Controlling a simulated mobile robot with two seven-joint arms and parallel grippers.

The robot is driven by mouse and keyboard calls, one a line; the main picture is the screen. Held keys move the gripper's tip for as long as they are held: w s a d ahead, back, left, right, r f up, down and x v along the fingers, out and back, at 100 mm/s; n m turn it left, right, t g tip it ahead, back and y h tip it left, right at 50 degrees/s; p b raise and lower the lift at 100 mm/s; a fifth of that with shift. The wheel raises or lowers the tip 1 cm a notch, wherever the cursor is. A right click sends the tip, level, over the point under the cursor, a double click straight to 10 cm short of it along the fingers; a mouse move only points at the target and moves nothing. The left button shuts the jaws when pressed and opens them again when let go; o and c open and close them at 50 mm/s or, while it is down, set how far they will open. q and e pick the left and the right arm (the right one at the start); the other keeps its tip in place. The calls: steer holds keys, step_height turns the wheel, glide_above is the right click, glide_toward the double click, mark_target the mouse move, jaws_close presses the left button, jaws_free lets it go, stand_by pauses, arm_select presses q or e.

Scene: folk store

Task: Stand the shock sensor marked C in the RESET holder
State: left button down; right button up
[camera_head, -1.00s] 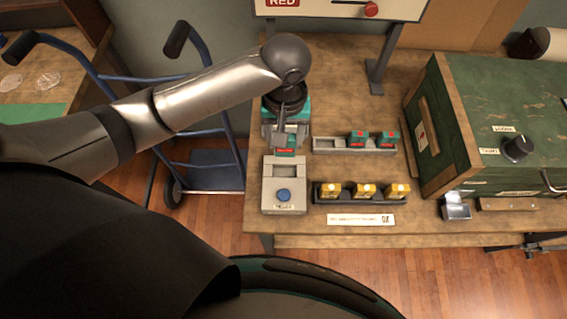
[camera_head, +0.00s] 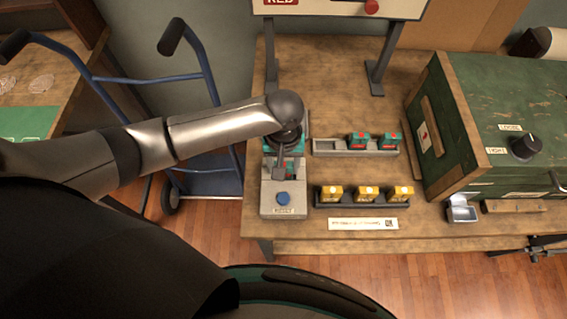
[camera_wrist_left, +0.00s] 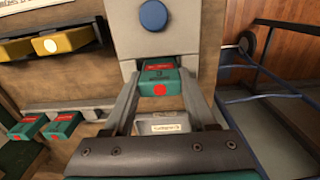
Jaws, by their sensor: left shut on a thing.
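The RESET holder (camera_head: 270,207) is a grey block with a blue button at the table's front left. It also shows at the top of the left wrist view (camera_wrist_left: 119,35). My left gripper (camera_head: 280,171) is over the holder's far part, and its fingers (camera_wrist_left: 156,92) are shut on a teal sensor (camera_wrist_left: 160,76) with a red label and red dot. The sensor is at the holder's recess; I cannot tell whether it is seated or just above. Its letter is too small to read. The head view mostly hides it behind the gripper. My right gripper is out of view.
A pale rack (camera_head: 328,149) holds two teal sensors at its right; its left part is empty. A dark rack (camera_head: 347,204) in front holds three yellow sensors. A green cabinet (camera_head: 505,90) stands at the right. A blue hand truck (camera_head: 205,185) stands left of the table.

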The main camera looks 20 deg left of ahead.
mark_target(284, 164)
arm_select(q)
steer(key=shift+c, duration=1)
jaws_free()
steer(key=shift+f, duration=0.1)
steer(key=shift+r, duration=0.25)
step_height(284, 164, up, 12)
steer(key=p, duration=0.2)
steer(key=shift+p, duration=0.35)
steer(key=shift+f, duration=0.1)
